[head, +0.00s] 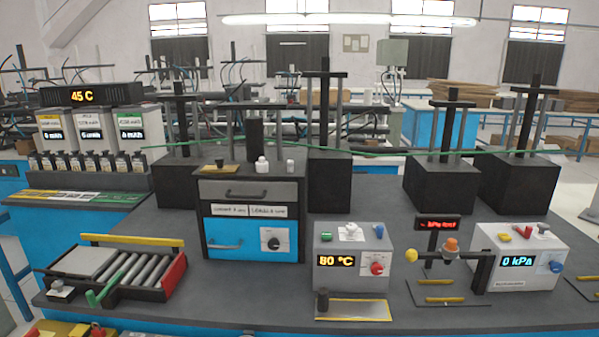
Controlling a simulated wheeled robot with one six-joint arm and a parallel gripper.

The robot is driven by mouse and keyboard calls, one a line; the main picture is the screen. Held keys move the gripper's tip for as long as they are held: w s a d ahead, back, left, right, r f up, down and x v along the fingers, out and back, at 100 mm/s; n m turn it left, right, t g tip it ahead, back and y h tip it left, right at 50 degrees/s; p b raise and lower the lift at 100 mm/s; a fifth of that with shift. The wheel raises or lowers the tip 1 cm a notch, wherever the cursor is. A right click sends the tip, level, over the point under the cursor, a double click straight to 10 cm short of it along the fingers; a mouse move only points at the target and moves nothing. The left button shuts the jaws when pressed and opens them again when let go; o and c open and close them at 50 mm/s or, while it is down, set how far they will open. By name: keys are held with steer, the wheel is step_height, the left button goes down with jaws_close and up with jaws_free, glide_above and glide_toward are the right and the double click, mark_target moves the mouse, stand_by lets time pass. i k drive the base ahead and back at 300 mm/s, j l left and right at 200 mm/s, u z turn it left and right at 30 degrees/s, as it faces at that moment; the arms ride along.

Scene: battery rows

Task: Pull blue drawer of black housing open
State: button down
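The black housing (250,172) stands on the dark table, left of the middle in the head view. Its lower front is the blue drawer (240,230), which sits flush and looks shut. A light blue bar handle (225,246) is on the left of the blue front. A black dial on a white plate (273,242) is on its right. Above it are two white labels and a grey drawer front (248,192) with a dark handle, also looking shut. My gripper is not in view.
A grey box reading 80 °C (352,262) stands close to the right. A roller tray (118,272) with a red end lies to the front left. Bare table lies before the housing. A pressure box (520,258) and a yellow-ended lever (411,256) are farther right.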

mark_target(231, 238)
steer(key=i+j, duration=0.55)
steer(key=j, duration=0.25)
steer(key=i+j, duration=0.3)
steer(key=j+z, duration=0.05)
steer(key=j, duration=0.05)
